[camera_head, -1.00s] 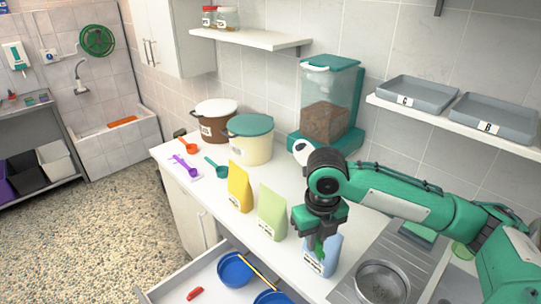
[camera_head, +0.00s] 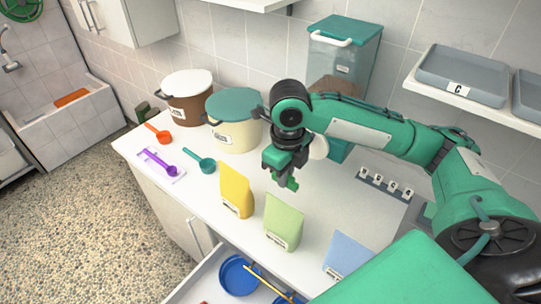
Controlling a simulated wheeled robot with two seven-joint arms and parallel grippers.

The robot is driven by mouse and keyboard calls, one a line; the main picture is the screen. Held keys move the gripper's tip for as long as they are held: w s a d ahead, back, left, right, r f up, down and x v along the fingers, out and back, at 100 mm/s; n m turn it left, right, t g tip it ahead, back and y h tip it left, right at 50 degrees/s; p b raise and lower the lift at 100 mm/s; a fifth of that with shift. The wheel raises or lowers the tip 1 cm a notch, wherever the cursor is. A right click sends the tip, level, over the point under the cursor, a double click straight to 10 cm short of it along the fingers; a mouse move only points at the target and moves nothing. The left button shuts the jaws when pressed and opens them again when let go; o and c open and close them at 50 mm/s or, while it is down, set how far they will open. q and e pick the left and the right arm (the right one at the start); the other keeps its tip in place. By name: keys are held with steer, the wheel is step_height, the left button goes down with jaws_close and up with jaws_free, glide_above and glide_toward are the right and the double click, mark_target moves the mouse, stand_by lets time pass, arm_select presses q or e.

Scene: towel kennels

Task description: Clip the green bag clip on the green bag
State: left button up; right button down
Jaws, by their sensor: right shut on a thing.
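The green bag (camera_head: 284,221) stands upright on the white counter, between the yellow bag (camera_head: 236,190) and the blue bag (camera_head: 347,253). It is pale green with a white label low on its front. My right gripper (camera_head: 284,172) points down above and behind the green bag, apart from it. It is shut on the green bag clip (camera_head: 292,184), which hangs just below the fingers and is partly hidden by them. My left gripper is out of view.
An open drawer (camera_head: 207,270) with blue bowls (camera_head: 240,274) sticks out below the counter. A teal-lidded tub (camera_head: 235,130), a brown tub (camera_head: 188,103) and a food dispenser (camera_head: 343,50) stand behind. Orange, purple and teal scoops (camera_head: 200,160) lie to the left.

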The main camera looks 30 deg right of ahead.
mark_target(284, 203)
steer(key=shift+s, duration=0.35)
steer(key=shift+s+f+b, duration=0.1)
steer(key=shift+f+b, duration=0.1)
steer(key=shift+b, duration=0.25)
steer(key=f+b, duration=0.3)
steer(key=shift+w, duration=0.3)
steer(key=shift+s+f+b, duration=0.15)
steer(key=shift+f+b, duration=0.5)
steer(key=shift+b, duration=0.3)
steer(key=shift+f, duration=0.85)
steer(key=shift+p, duration=0.55)
steer(key=shift+f+p, duration=0.5)
steer(key=shift+f, duration=0.4)
stand_by(0.8)
steer(key=shift+f+p, duration=0.1)
steer(key=shift+p, duration=0.3)
stand_by(0.5)
